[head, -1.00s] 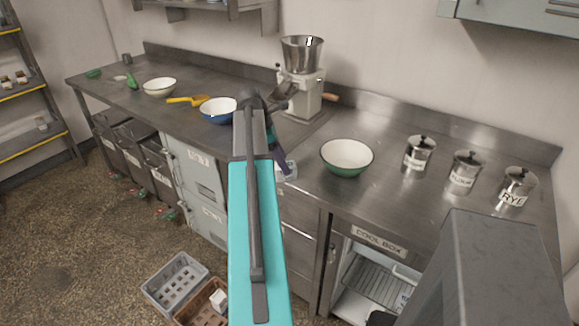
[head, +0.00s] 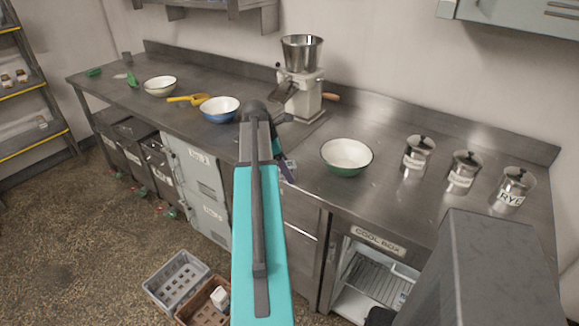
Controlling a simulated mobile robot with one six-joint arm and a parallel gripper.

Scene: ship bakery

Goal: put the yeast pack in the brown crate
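The brown crate (head: 196,307) stands on the floor at the bottom of the head view, partly cut off by the frame edge. A small white block (head: 220,298) sits in it at its right side; I cannot read any label, so I cannot tell if it is the yeast pack. My gripper (head: 284,164) is near the counter's front edge, left of the green-rimmed bowl, mostly hidden behind my turquoise arm. A small pale patch (head: 290,172) shows beside it; I cannot tell whether it is held. The fingers are not clear enough to judge.
A grey crate (head: 177,281) stands left of the brown one. The counter holds a green bowl (head: 347,156), a blue bowl (head: 220,109), a yellow scoop (head: 190,98), a mill (head: 302,80) and lidded tins (head: 464,171). The cool box (head: 372,276) is open.

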